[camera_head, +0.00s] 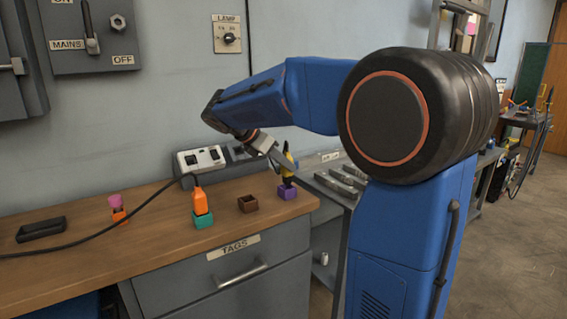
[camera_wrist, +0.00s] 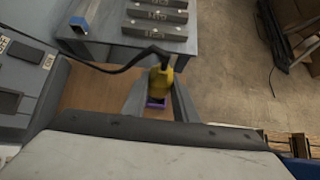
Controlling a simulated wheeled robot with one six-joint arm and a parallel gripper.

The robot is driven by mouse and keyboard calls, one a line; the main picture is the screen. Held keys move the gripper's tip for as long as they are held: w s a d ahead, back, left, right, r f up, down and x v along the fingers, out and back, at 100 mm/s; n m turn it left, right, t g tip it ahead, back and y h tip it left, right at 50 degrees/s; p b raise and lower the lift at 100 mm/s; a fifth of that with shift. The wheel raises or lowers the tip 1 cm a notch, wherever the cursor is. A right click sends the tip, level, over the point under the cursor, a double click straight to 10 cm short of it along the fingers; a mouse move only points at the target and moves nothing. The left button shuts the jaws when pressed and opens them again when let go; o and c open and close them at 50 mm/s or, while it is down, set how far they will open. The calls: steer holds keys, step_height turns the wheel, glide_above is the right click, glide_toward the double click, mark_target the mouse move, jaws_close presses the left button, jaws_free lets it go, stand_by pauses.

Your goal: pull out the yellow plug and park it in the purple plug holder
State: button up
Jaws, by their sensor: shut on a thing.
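The yellow plug (camera_head: 287,163) is upright between the fingers of my gripper (camera_head: 284,166), which is shut on it. The plug also shows between the fingers in the wrist view (camera_wrist: 161,80), with a black cord running from it. The purple plug holder (camera_head: 288,191) stands at the right end of the wooden bench, directly below the plug. In the wrist view the holder (camera_wrist: 155,103) shows partly between the fingers. The plug's lower end is at or just over the holder's top; I cannot tell whether it is inside.
An orange plug (camera_head: 200,202) stands in a teal holder (camera_head: 203,220). A brown holder (camera_head: 248,204) is empty. A pink-topped piece (camera_head: 115,201) and a black tray (camera_head: 42,230) are at left. The white socket block (camera_head: 200,159) is by the wall. A grey cart (camera_head: 335,192) adjoins the bench.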

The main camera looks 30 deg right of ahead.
mark_target(282, 173)
steer(key=shift+f, duration=1.95)
steer(key=o, duration=1.1)
steer(key=shift+o, duration=0.2)
steer(key=shift+r, duration=0.1)
steer(key=v, duration=1.7)
steer(key=shift+a, duration=0.15)
steer(key=s+a+f+m+t+y, duration=0.1)
steer(key=s+f+m+y, duration=0.3)
steer(key=s+f+m, duration=0.5)
steer(key=s+a+f+m+t+y, duration=0.1)
steer(key=s+f+m+t+y, duration=0.2)
steer(key=s+f+m, duration=0.6)
steer(key=s+f+y, duration=0.2)
steer(key=s+f, duration=0.4)
steer(key=s, duration=0.5)
steer(key=shift+s+f, duration=0.2)
steer(key=shift+s, duration=0.15)
